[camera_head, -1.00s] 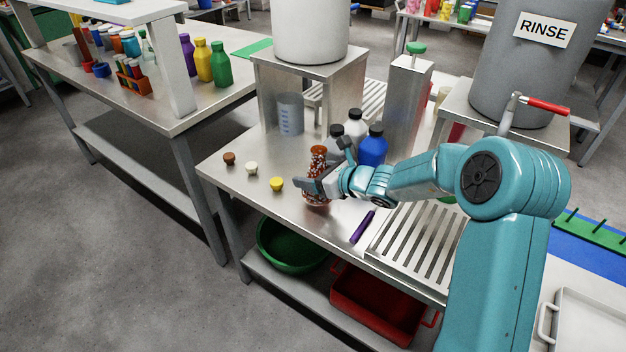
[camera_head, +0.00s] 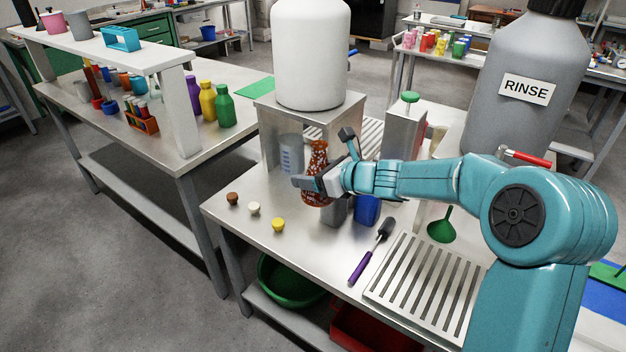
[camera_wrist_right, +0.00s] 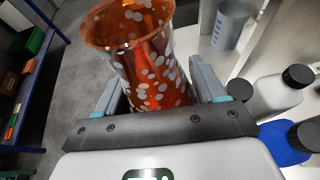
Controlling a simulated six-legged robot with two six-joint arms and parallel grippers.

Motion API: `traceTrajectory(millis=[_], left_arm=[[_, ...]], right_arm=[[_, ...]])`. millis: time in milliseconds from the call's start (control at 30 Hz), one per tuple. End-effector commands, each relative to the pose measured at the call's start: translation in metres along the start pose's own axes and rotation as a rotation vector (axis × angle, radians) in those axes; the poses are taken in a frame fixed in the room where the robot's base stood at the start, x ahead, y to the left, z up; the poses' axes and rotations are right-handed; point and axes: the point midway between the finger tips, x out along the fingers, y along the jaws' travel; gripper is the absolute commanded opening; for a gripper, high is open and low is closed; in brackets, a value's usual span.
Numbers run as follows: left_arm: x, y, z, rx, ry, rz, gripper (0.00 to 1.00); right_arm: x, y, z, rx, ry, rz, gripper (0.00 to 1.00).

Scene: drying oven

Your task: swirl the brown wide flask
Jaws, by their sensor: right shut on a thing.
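The brown wide flask (camera_head: 318,160) is orange-brown glass with white spots. It is upright or nearly so and appears to hang above the metal bench (camera_head: 320,250). My right gripper (camera_head: 314,186) is shut on its body from the right side. In the right wrist view the flask (camera_wrist_right: 150,65) stands between both fingers, its open mouth towards the top and its lower part hidden by the gripper's front edge. My left gripper is not in view.
Brown (camera_head: 232,198), white (camera_head: 253,209) and yellow (camera_head: 278,225) stoppers lie front left. A beaker (camera_head: 291,152) stands behind the flask. A blue bottle (camera_head: 367,210) is close under my arm. A purple-handled brush (camera_head: 360,268) and slatted rack (camera_head: 425,290) are front right.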

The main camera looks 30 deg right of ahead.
Motion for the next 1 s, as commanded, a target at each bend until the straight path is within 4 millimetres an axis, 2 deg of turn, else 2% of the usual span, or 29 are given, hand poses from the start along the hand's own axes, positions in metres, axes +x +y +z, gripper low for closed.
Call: traceTrajectory(millis=[33,367,700,1000], left_arm=[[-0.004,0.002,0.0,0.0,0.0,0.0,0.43],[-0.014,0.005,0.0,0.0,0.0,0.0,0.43],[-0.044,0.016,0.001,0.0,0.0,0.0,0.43],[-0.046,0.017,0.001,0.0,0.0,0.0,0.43]], right_arm=[[-0.003,0.0,0.007,0.0,-0.002,0.0,0.33],[-0.01,0.0,0.025,0.0,-0.002,0.0,0.33],[-0.024,0.0,0.059,0.0,-0.001,0.0,0.33],[-0.025,0.0,0.061,0.0,-0.001,0.0,0.33]])
